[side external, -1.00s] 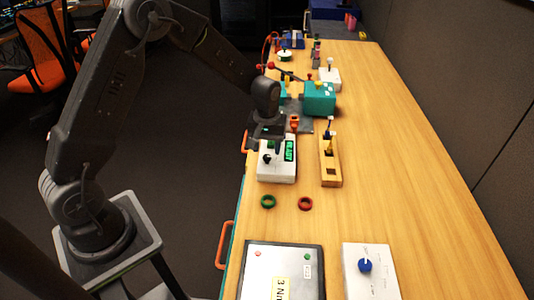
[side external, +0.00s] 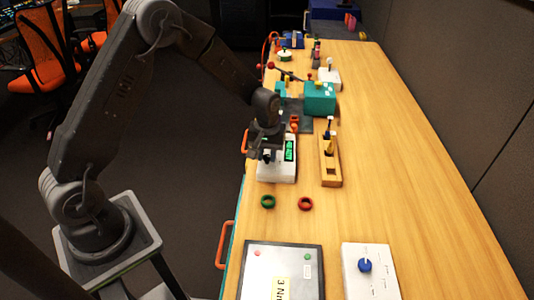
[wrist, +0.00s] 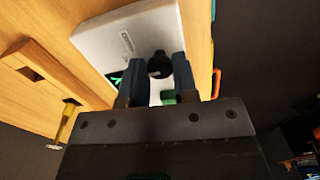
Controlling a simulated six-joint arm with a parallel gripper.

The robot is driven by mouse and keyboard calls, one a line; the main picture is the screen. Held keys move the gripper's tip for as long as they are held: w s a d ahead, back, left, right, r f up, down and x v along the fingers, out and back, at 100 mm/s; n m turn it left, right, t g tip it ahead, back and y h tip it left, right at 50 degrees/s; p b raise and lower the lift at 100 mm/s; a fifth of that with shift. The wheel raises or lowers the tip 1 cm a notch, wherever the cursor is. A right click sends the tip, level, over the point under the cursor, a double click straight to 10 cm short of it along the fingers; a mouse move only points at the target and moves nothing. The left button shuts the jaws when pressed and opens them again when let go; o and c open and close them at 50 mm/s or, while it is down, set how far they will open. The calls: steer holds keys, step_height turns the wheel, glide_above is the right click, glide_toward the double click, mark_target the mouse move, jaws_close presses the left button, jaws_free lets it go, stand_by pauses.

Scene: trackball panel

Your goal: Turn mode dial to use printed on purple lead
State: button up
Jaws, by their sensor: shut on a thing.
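A white box (side external: 278,177) with a lit green display (side external: 289,150) stands near the table's left edge. In the wrist view the white box (wrist: 100,40) carries small dark print and a round black knob (wrist: 159,65). My gripper (side external: 267,156) is over this box. In the wrist view my gripper (wrist: 159,72) has one finger on each side of the black knob, shut on it. The fingers hide part of the box. A blue dial (side external: 365,265) with marks around it sits on a white panel (side external: 372,288) in front. I cannot make out a purple lead.
A wooden block (side external: 330,175) with square holes stands right of the box. A green ring (side external: 268,202) and a red ring (side external: 305,203) lie in front. A grey panel (side external: 290,262) is nearer. A teal box (side external: 319,98) stands behind. The table's right side is clear.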

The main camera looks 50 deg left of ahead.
steer(key=shift+c, duration=0.7)
steer(key=shift+m, duration=0.3)
steer(key=m, duration=0.9)
steer(key=shift+m, duration=0.3)
steer(key=o, duration=0.9)
